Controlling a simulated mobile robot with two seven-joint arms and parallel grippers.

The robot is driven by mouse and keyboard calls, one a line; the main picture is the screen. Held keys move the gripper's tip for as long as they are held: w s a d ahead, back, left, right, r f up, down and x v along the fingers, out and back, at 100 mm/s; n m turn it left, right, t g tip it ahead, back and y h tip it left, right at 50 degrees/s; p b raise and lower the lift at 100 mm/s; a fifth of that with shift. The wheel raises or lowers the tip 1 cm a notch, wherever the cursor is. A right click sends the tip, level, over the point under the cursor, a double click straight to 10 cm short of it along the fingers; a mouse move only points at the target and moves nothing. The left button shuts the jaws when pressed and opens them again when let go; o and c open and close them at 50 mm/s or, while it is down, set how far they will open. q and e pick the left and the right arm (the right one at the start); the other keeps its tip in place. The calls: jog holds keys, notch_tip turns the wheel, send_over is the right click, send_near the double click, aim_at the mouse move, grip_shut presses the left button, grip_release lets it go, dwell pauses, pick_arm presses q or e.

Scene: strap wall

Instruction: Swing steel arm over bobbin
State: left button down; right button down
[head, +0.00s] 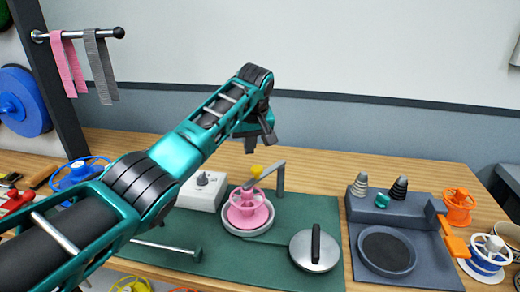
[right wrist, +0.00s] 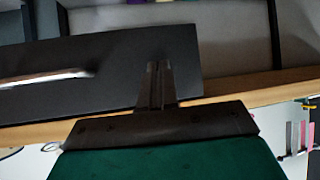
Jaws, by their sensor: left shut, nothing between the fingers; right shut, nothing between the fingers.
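A pink bobbin (head: 249,210) stands upright in a round pale dish on the green mat. The steel arm (head: 265,175) rises from a post just behind and right of the bobbin. Its bar slants down-left in the picture across the bobbin's top; I cannot tell whether they touch. A yellow knob (head: 257,171) shows beside the bar. My left gripper (head: 258,145) is shut and empty, above and behind the bobbin in the picture, apart from the steel arm. My right gripper (right wrist: 158,68) is shut and empty in the right wrist view; the head view does not show it.
A white box (head: 203,190) with a grey knob stands left of the bobbin. A round steel lid (head: 315,250) and a steel rod (head: 165,247) lie nearby. A dark tray (head: 430,270) and spools stand right. Straps (head: 68,65) hang from a wall peg.

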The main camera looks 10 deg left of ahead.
pick_arm(q)
jog(key=v, duration=1)
jog(key=shift+d, duration=0.2)
jog(key=shift+f, duration=0.1)
